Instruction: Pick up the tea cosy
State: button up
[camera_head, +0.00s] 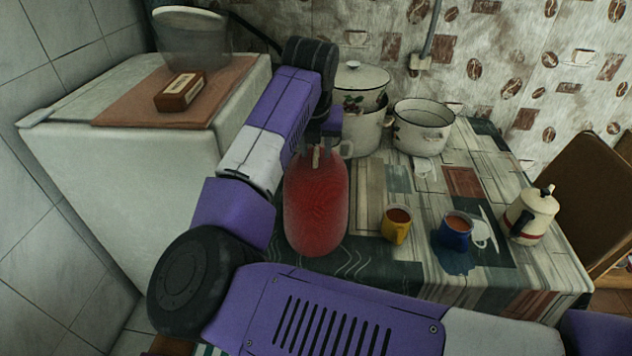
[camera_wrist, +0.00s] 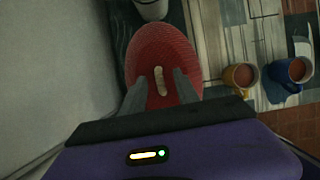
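The tea cosy (camera_head: 316,208) is a red, rounded, knitted cover with a small pale loop on top. It stands at the left end of the table, near the front edge. In the wrist view, the cosy (camera_wrist: 160,45) lies below my gripper (camera_wrist: 160,75). The two grey fingers are apart, one on each side of the pale loop, with gaps between them and the loop. I cannot tell how high the fingertips are above the cosy. In the head view my wrist comes down behind the cosy's top and the fingers are hardly visible.
White enamel pots (camera_head: 423,130) stand behind the cosy, one lidded (camera_head: 361,82). A yellow mug (camera_head: 397,226), a blue mug (camera_head: 455,232) and a white coffee pot (camera_head: 531,215) stand to the right. A white cabinet (camera_head: 120,165) carrying a small brown box (camera_head: 180,91) is on the left.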

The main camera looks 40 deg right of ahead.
jog(key=shift+c, duration=0.5)
grip_shut()
dwell(0.8)
